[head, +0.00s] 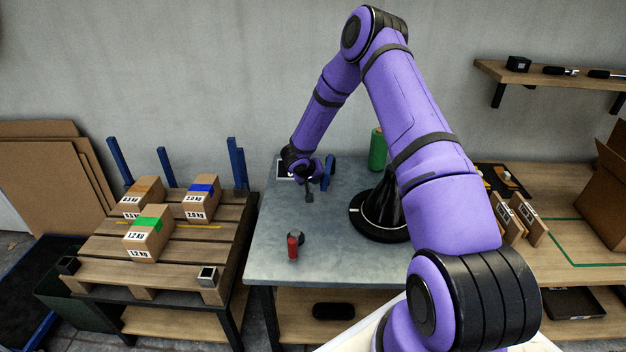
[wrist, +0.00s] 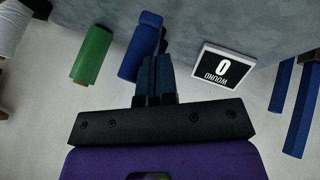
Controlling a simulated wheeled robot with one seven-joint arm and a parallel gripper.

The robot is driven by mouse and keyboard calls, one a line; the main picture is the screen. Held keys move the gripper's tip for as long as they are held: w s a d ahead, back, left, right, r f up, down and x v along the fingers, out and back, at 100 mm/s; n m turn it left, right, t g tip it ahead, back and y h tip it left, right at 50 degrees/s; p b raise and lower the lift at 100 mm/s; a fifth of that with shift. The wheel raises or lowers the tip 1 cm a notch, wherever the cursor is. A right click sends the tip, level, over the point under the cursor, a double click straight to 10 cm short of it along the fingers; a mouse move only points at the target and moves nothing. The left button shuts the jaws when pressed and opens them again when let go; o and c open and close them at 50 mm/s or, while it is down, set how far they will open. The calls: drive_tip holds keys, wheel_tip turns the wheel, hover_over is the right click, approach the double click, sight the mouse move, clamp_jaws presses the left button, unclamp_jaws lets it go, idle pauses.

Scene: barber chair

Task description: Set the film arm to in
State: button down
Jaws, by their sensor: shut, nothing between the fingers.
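A blue upright roll-like piece (head: 329,172) stands at the back of the grey table, just right of my gripper. It may belong to the film arm; I cannot clearly make out the arm or its setting. In the wrist view the blue piece (wrist: 140,45) is just beyond my fingertips, with a dark part beside it. My gripper (head: 309,196) is shut and empty, pointing down above the table. Its fingers also show in the wrist view (wrist: 156,68), overlapping the blue piece; I cannot tell whether they touch. A small display (wrist: 223,66) reads "0 WOUND".
A green roll (head: 377,149) stands behind a black cone-shaped base (head: 382,215). A red-handled item (head: 292,246) is near the front of the grey table (head: 265,258). A pallet (head: 180,255) with several labelled boxes is left. The table's front middle is clear.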

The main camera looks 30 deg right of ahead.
drive_tip(key=shift+d, duration=0.15)
drive_tip(key=s+d+n, duration=0.1)
drive_tip(key=s+d, duration=0.5)
drive_tip(key=d, duration=0.1)
drive_tip(key=shift+d+n+t, duration=0.3)
drive_tip(key=shift+d+t, duration=0.05)
drive_tip(key=shift+t, duration=0.05)
